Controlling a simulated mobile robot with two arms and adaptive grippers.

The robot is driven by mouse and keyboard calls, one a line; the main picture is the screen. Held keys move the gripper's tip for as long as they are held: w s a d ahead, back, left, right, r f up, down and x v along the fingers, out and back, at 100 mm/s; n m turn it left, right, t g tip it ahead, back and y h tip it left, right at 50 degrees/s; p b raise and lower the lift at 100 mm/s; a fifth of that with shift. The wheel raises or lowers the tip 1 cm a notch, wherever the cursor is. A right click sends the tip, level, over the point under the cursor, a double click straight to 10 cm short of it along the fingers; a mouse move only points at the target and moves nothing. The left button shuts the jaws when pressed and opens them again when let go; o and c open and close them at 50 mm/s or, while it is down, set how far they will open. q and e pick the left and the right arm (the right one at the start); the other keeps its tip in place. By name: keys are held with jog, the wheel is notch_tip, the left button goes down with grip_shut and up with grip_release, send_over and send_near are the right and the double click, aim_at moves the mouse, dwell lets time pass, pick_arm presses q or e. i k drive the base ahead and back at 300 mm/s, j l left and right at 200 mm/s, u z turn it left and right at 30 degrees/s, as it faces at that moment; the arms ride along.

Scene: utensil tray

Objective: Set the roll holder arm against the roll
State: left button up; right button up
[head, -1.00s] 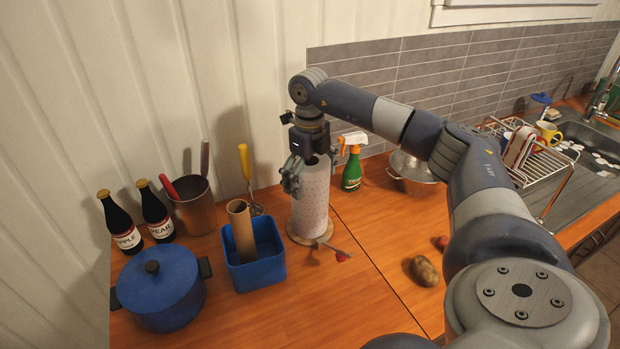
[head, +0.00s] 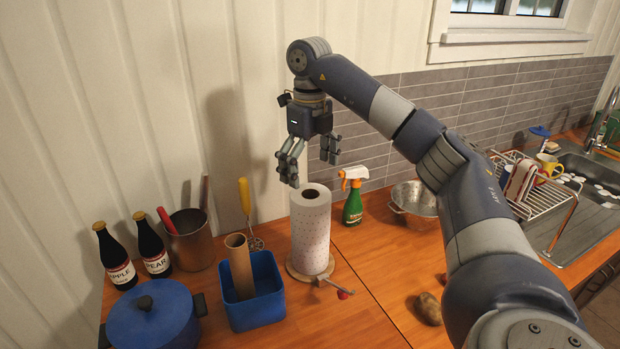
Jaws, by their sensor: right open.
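The paper roll (head: 311,232), white with small dots, stands upright on a round wooden base (head: 294,272) on the counter. The roll holder arm (head: 331,285) is a thin rod with a red tip. It lies low at the base and points out to the front right, its tip apart from the roll. My right gripper (head: 311,170) is open and empty, just above the roll's top, fingers pointing down. My left gripper is not in view.
A blue bin (head: 265,302) with a cardboard tube (head: 240,265) stands left of the roll. A spray bottle (head: 353,198) and colander (head: 413,199) stand behind right. A blue pot (head: 150,315), bottles and a metal utensil pot (head: 190,243) are left.

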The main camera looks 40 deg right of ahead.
aim_at(343, 293)
jog(key=k, duration=2)
